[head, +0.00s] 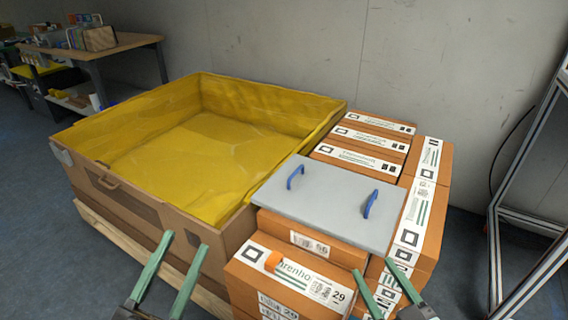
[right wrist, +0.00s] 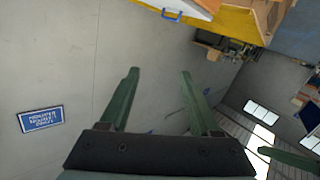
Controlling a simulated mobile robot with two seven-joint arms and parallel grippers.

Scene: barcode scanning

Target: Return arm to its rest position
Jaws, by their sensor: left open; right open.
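My left gripper (head: 185,242) is at the lower left of the head view. Its two green fingers are apart with nothing between them, in front of the large bin's near wall. My right gripper (head: 374,268) is at the lower right, in front of the stacked boxes, open and empty. In the right wrist view my right gripper (right wrist: 160,72) shows its green fingers spread against a bare grey wall, holding nothing. Most of both arms is out of view.
A large cardboard bin (head: 128,208) with a yellow liner stands left of stacked orange boxes (head: 425,195). A grey lid (head: 330,200) with two blue handles lies on boxes. A small orange object (head: 272,261) rests by a box label. A metal frame (head: 495,230) stands right.

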